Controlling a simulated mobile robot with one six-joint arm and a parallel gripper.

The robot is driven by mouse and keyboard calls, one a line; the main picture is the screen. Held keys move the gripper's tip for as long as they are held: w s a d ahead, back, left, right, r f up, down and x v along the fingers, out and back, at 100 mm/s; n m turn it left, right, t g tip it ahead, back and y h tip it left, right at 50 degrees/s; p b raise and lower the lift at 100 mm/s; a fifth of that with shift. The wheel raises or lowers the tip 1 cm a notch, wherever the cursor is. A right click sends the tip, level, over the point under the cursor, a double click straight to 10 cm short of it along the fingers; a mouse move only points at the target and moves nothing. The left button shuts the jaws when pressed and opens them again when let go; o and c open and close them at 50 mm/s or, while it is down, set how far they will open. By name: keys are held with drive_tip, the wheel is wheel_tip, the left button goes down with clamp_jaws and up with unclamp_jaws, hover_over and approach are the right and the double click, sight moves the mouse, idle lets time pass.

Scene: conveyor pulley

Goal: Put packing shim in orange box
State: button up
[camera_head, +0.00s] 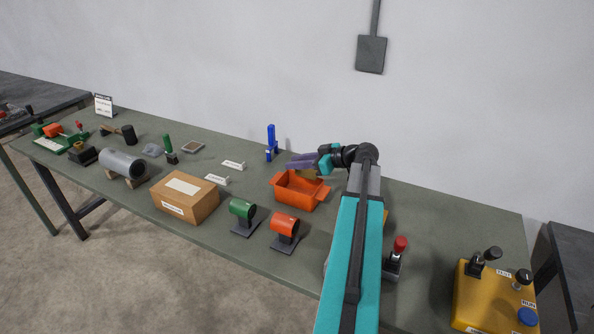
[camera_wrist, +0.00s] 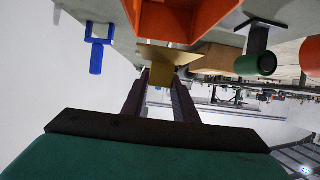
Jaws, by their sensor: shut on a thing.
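The packing shim is a tan, flat piece that shows at the fingertips in the wrist view (camera_wrist: 168,55). My gripper (camera_wrist: 162,76) has its two dark fingers shut on it. In the head view my gripper (camera_head: 291,163) is over the back part of the orange box, and the shim (camera_head: 311,174) shows just under the fingers. The orange box (camera_head: 296,198) is an open-topped bin on the green table; it also shows at the top of the wrist view (camera_wrist: 205,18). I cannot tell whether the shim touches the box.
A blue stand (camera_head: 271,143) is behind and left of the box. A green roller (camera_head: 242,210) and an orange roller (camera_head: 285,229) stand in front of it. A cardboard box (camera_head: 185,197) is to the left. A red-knobbed lever (camera_head: 398,250) and yellow control box (camera_head: 490,297) are right.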

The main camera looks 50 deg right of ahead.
sight(302, 171)
wheel_tip(302, 171, down, 2)
drive_tip(key=shift+s+f, duration=0.1)
drive_tip(key=shift+s, duration=0.05)
drive_tip(key=shift+f, duration=0.55)
drive_tip(key=shift+f+b, duration=0.65)
drive_tip(key=shift+b, duration=0.15)
drive_tip(key=o, duration=1.1)
drive_tip(key=shift+o, duration=0.2)
drive_tip(key=shift+r+p, duration=0.25)
drive_tip(key=shift+p, duration=0.1)
drive_tip(key=shift+r+p, duration=0.45)
drive_tip(key=shift+p, duration=0.2)
drive_tip(key=b+v, duration=0.2)
drive_tip(key=v, duration=1)
drive_tip(key=shift+b, duration=0.3)
drive_tip(key=shift+f, duration=0.1)
